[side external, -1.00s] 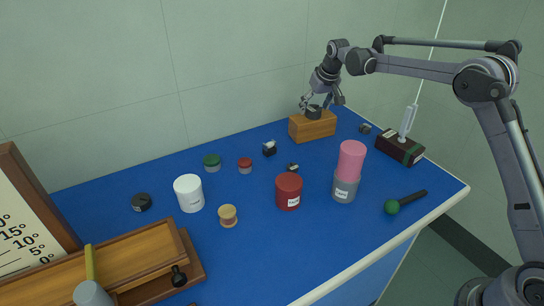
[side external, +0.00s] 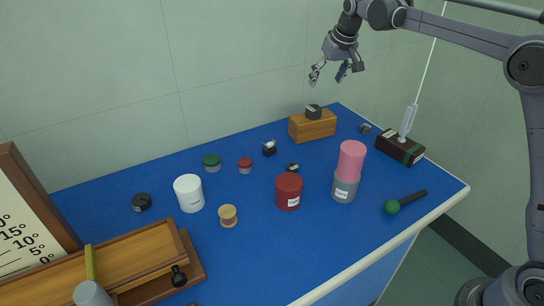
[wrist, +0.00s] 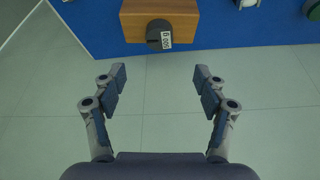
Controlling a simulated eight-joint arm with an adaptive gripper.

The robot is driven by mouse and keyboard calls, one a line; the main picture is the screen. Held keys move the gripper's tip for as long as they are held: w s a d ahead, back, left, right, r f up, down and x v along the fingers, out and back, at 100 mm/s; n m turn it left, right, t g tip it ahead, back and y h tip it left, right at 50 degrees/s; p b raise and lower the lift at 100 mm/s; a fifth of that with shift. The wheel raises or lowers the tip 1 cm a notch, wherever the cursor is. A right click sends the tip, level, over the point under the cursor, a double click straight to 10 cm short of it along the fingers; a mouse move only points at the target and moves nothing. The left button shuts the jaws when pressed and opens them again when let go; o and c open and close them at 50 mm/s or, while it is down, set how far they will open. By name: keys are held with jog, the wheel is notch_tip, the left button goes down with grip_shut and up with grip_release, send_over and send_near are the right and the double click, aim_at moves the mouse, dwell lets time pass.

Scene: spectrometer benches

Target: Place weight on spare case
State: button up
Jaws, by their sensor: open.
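A dark grey weight (side external: 313,112) rests on top of a wooden case (side external: 312,127) near the back edge of the blue table. In the wrist view the weight (wrist: 159,35) sits on the wooden case (wrist: 186,24) and shows a white label with printed marks. My gripper (side external: 327,77) is open and empty, raised above the weight and apart from it. In the wrist view its fingers (wrist: 158,80) are spread wide with only the wall and bare space between them.
A dark box with a white upright handle (side external: 400,147) stands at the right. A pink cup on a grey jar (side external: 345,189), a red jar (side external: 288,191) and a white jar (side external: 189,193) stand farther forward. Small dark pieces lie near the case. The air around my gripper is clear.

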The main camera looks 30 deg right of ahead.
jog(key=s+a+r, duration=0.3)
jog(key=s, duration=0.6)
jog(key=s+a+f+t, duration=0.1)
jog(key=s+f, duration=0.2)
jog(key=s, duration=0.5)
jog(key=s+a+f+n, duration=0.1)
jog(key=s+f, duration=0.3)
jog(key=s, duration=0.4)
jog(key=s+a+f+t, duration=0.1)
jog(key=s+a+f, duration=0.2)
jog(key=s, duration=0.6)
jog(key=shift+f+n+t+y, duration=0.25)
jog(key=shift+n+t+y, duration=0.05)
jog(key=shift+n+y, duration=0.1)
